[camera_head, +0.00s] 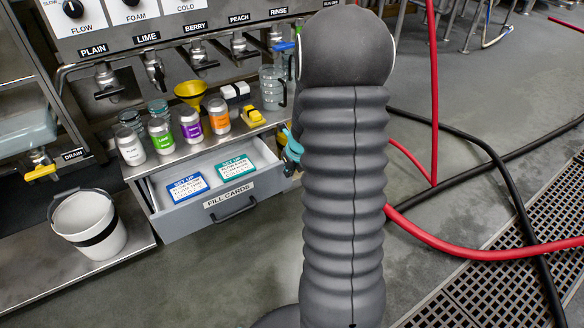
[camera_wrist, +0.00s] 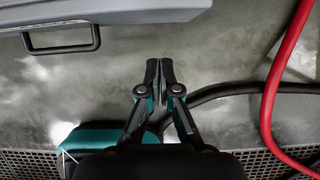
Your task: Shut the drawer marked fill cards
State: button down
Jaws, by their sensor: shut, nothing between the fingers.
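The grey drawer (camera_head: 172,228) marked FILL CARDS is pulled open under the counter in the head view. A blue SET UP card (camera_head: 187,187) and a teal SET UP card (camera_head: 236,167) lie inside it. Its dark bar handle (camera_head: 233,209) is on the front face. In the wrist view the drawer front (camera_wrist: 150,5) crosses the top left, with the handle (camera_wrist: 62,48) below it. My gripper (camera_wrist: 160,66) is shut and empty, over the floor, right of the handle and apart from it. In the head view my arm mostly hides the gripper; a teal part shows.
Several labelled cans (camera_head: 161,135), a yellow funnel (camera_head: 190,92) and a jug (camera_head: 272,88) stand on the counter above the drawer. A white bucket (camera_head: 88,227) is at left. Red hoses (camera_head: 470,251) and black hoses (camera_head: 497,165) lie at right. Floor before the drawer is clear.

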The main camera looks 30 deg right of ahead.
aim_at(279, 173)
jog(key=shift+w+f, duration=0.25)
jog(key=shift+w, duration=0.5)
jog(key=shift+w+f, duration=0.2)
jog(key=shift+w, duration=0.6)
jog(key=shift+w+f, duration=0.25)
jog(key=shift+w, duration=0.5)
